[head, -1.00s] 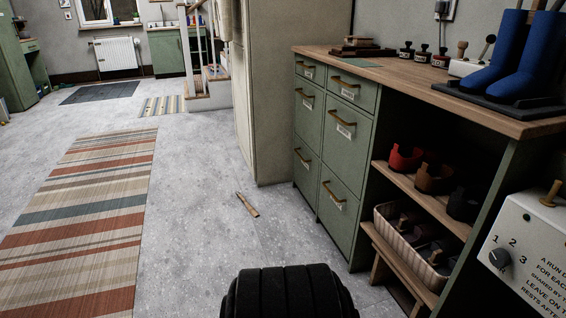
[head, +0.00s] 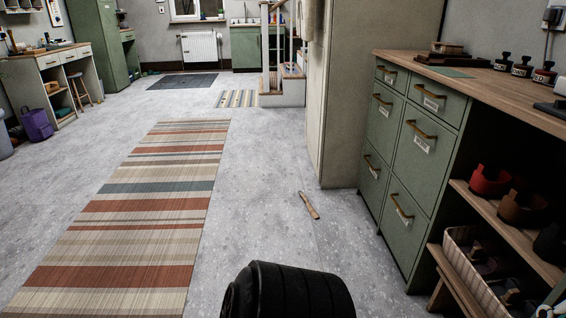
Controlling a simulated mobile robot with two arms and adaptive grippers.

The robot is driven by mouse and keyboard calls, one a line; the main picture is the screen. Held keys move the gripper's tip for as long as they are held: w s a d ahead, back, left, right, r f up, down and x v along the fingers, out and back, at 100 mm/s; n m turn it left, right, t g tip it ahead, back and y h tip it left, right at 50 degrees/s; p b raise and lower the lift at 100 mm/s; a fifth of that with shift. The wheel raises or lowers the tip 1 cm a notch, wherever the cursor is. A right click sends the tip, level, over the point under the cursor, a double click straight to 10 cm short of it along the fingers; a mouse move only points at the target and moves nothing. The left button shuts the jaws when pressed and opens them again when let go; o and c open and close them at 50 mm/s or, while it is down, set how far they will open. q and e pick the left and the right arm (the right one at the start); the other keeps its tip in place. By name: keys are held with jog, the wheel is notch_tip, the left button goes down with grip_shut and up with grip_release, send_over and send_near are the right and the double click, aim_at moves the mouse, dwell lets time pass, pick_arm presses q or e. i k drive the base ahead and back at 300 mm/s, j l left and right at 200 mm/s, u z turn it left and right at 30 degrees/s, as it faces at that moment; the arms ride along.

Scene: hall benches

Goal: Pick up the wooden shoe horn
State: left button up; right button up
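A small wooden shoe horn (head: 309,206) lies on the grey floor in the head view, a little right of the middle. It lies slantwise, between the striped runner and the green drawer cabinet, with bare floor around it. A dark ribbed rounded part, probably mine, shows at the bottom edge, nearer than the shoe horn. Neither of my grippers is in view.
The striped runner (head: 150,213) lies flat on the left. The green drawer cabinet (head: 412,140) and open shelves with shoes stand on the right. A basket (head: 455,262) sits low there. A purple bag (head: 37,124) and stool (head: 79,92) are far left. Floor ahead is clear.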

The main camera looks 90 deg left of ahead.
aim_at(314, 215)
jog(key=u, duration=2.3)
jog(key=l+u, duration=0.35)
jog(key=l, duration=0.4)
jog(key=k+l+u, duration=0.1)
jog(key=l+u, duration=0.2)
jog(key=l, duration=0.45)
